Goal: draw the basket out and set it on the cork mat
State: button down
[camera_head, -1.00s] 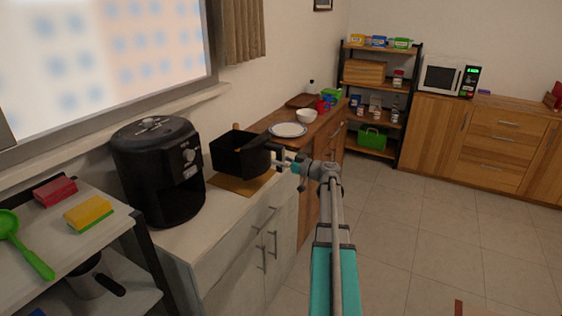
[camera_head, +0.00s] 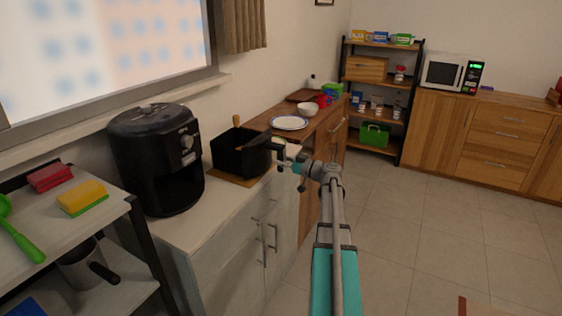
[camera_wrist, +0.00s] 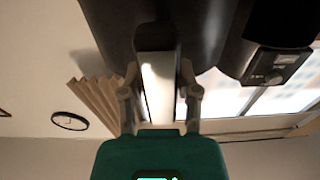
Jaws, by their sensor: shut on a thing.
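The black basket (camera_head: 238,155) is out of the air fryer and over the cork mat (camera_head: 232,179) on the white counter. It looks upright and at or very near the mat's surface; I cannot tell whether it touches. My gripper (camera_head: 284,152) is shut on the basket's handle, on the basket's right side. In the wrist view, my gripper (camera_wrist: 160,92) holds the handle, and the dark basket (camera_wrist: 108,22) fills the top. The black air fryer (camera_head: 155,160) stands to the left with an empty opening. Most of the mat is hidden under the basket.
A white plate with a blue rim (camera_head: 289,123) and a white bowl (camera_head: 307,110) stand on the wooden counter beyond. A shelf with a yellow sponge (camera_head: 82,197) and a red sponge (camera_head: 50,177) is at the near left.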

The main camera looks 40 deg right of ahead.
jog(key=shift+f+b, duration=0.3)
jog(key=shift+f, duration=0.15)
jog(key=shift+c, duration=1.3)
grip_release()
jog(key=shift+r, duration=0.1)
